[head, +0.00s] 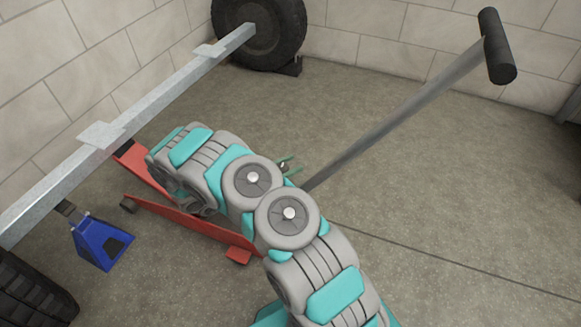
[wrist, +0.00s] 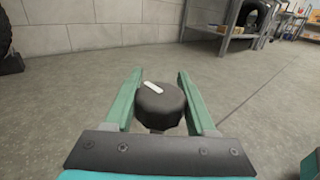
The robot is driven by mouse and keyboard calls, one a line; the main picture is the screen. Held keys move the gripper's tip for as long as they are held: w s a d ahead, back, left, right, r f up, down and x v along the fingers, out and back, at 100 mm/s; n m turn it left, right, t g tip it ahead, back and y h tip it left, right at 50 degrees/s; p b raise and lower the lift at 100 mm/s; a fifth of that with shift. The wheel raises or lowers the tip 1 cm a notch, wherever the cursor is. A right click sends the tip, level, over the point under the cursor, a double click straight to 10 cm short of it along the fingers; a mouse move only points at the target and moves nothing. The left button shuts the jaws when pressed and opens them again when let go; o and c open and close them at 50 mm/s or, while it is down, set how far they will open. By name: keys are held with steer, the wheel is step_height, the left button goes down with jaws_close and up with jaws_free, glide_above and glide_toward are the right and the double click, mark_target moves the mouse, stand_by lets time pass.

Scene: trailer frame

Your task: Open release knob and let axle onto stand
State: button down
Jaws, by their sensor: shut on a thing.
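The release knob (wrist: 160,105) is a dark round knob with a white mark on top, in the wrist view. My gripper (wrist: 160,74) has one green finger on each side of it and is shut on it. In the head view my arm hides the knob and most of the gripper. The axle (head: 150,97) is a grey square beam running from lower left to the far wheel. The blue stand (head: 100,243) is under its near end; I cannot tell whether they touch. The red floor jack (head: 190,222) reaches under the axle, partly hidden by my arm.
The jack's long handle (head: 400,110) slants up right to a black grip (head: 497,46). A tyre (head: 262,30) stands at the back wall, another (head: 32,290) at lower left. Shelving (wrist: 231,30) stands at the back. The floor on the right is clear.

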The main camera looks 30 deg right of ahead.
steer(key=shift+w+a+n+t+y+b, duration=0.1)
steer(key=shift+w+n+t+y+b, duration=0.3)
steer(key=shift+n+t, duration=0.85)
steer(key=shift+w+n+t+y+b, duration=0.1)
steer(key=shift+n+t+y+b, duration=0.5)
steer(key=shift+t, duration=1.15)
steer(key=shift+w+a+n+t+y+b, duration=0.1)
steer(key=shift+w+n+t+y+b, duration=0.15)
steer(key=shift+n+t+b, duration=0.75)
steer(key=shift+n+t+y+p, duration=0.3)
steer(key=shift+n+t, duration=0.15)
steer(key=shift+t, duration=0.45)
steer(key=shift+c, duration=1.1)
jaws_free()
steer(key=shift+w, duration=0.1)
steer(key=shift+m+g+h, duration=0.45)
steer(key=shift+m+g, duration=0.15)
steer(key=shift+g, duration=0.1)
